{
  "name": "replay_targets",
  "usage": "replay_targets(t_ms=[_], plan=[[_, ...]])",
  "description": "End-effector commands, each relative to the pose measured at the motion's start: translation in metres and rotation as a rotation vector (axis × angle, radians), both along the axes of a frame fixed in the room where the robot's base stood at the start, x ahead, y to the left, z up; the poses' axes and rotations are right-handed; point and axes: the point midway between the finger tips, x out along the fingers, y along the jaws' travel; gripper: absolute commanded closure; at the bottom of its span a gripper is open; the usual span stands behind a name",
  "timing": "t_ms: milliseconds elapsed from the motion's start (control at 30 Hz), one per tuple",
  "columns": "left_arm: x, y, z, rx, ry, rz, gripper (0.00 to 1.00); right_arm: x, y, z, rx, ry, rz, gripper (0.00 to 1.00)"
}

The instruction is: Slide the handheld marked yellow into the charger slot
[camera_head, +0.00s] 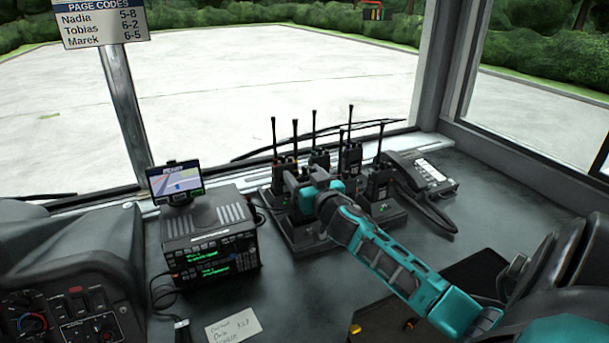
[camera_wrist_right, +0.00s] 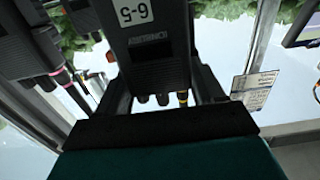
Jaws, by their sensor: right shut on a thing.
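My right gripper (camera_head: 308,190) reaches over the charger bank (camera_head: 302,245) from the lower right. In the right wrist view its two fingers are closed on the sides of a black handheld (camera_wrist_right: 158,65) with a white number label. A yellow band shows at the base of this handheld's antenna. Several other black handhelds, such as one at the right (camera_head: 378,184), stand upright in the bank. Another handheld with a reddish band (camera_wrist_right: 40,50) is beside the held one. The arm hides part of the bank, so I cannot tell how the held handheld sits relative to a slot. My left gripper is out of view.
A desk phone (camera_head: 428,170) with a cord stands right of the bank. A radio unit (camera_head: 208,235) with a small screen (camera_head: 175,183) stands to the left. A paper note (camera_head: 233,325) lies in front. A page-code sign (camera_head: 100,22) hangs at upper left.

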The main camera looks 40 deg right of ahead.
Motion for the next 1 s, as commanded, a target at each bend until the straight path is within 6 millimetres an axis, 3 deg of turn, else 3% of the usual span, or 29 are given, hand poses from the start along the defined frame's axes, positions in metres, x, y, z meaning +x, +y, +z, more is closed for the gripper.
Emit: replay_targets(t_ms=[600,1000], plan=[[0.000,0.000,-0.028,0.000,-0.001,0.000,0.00,0.000,0.001,-0.029,-0.001,-0.002,0.002,0.91],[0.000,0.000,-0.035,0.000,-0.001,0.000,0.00,0.000,0.000,-0.037,0.000,-0.004,0.001,0.91]])
